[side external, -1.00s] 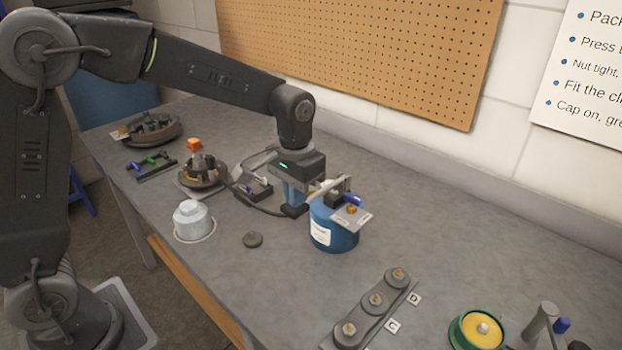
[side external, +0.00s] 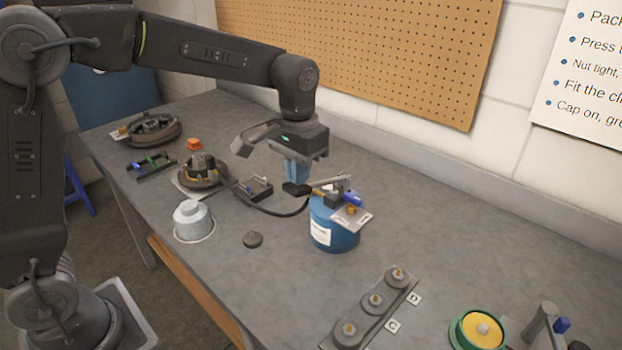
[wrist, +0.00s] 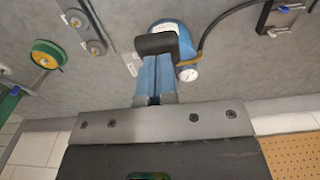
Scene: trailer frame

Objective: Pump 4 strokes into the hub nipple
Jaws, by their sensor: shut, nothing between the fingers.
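The grease pump is a blue canister (side external: 332,232) with a white label, standing on the bench. Its lever is raised, about level, with the black grip (side external: 296,188) pointing left. My gripper (side external: 298,178) is shut and empty, with its blue fingertips pointing down just over the grip; I cannot tell if they touch. In the wrist view the shut fingers (wrist: 154,85) end at the black grip (wrist: 157,44), beside the canister (wrist: 181,32). A black hose (side external: 262,208) curves from the pump side to the hub assembly (side external: 201,170). The nipple itself is too small to make out.
A strip with several round posts (side external: 373,302) and a green-yellow wheel (side external: 481,330) lie in front. A small black holder (side external: 256,190) stands behind the hose.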

